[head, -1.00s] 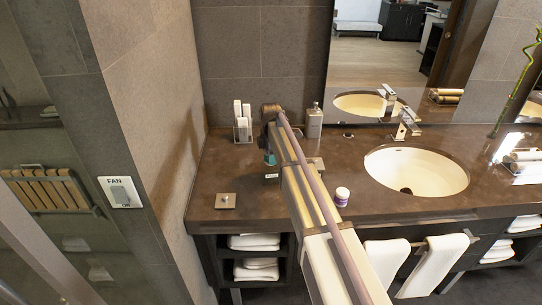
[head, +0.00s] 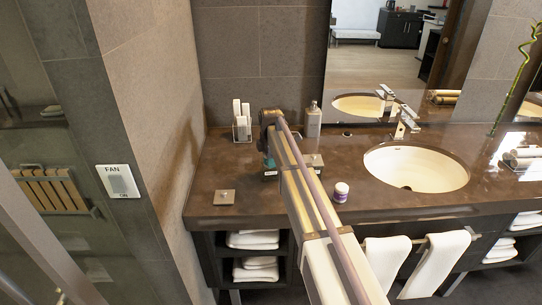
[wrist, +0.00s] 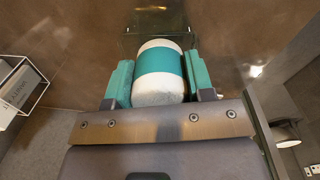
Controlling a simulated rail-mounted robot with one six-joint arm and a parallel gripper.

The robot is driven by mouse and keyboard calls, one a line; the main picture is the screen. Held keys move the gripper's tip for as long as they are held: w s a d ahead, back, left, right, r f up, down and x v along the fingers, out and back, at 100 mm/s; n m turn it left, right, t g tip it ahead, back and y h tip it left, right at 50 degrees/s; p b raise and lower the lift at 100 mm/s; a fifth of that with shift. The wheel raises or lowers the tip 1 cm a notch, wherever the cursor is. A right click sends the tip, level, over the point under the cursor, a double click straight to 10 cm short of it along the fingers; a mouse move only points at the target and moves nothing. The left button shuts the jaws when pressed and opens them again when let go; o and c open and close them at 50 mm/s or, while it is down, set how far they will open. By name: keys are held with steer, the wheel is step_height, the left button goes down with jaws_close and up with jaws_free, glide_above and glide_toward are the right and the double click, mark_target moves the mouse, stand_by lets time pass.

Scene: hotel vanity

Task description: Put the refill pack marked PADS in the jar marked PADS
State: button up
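The refill pack, a white cylinder with a teal band (wrist: 160,72), is between the teal-padded fingers of my gripper (wrist: 160,82) in the wrist view. Both pads appear to touch its sides. A clear glass jar (wrist: 157,18) shows at the pack's far end; how far the pack is inside it I cannot tell. In the head view my gripper (head: 268,157) is low over a jar with a small dark label (head: 270,174), mostly hidden by my arm. The label is too small to read surely, and the pack's marking is not visible.
A square lid with a knob (head: 224,197) lies left on the counter. Another square lid (head: 313,160) lies behind my arm. A small white, purple-banded pot (head: 341,191) stands right. A holder with white items (head: 242,124) and a soap dispenser (head: 313,120) stand behind.

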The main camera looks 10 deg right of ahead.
steer(key=o, duration=0.3)
steer(key=shift+s+f, duration=0.7)
steer(key=shift+s, duration=0.3)
steer(key=shift+o, duration=0.2)
steer(key=shift+r, duration=0.15)
steer(key=shift+o, duration=0.9)
steer(key=r+p, duration=0.1)
steer(key=w+r+p, duration=0.1)
steer(key=p, duration=0.1)
steer(key=r+p, duration=0.1)
steer(key=p, duration=0.1)
steer(key=shift+w, duration=0.3)
steer(key=r+p, duration=0.9)
steer(key=shift+s, duration=0.25)
steer(key=shift+w+f, duration=0.1)
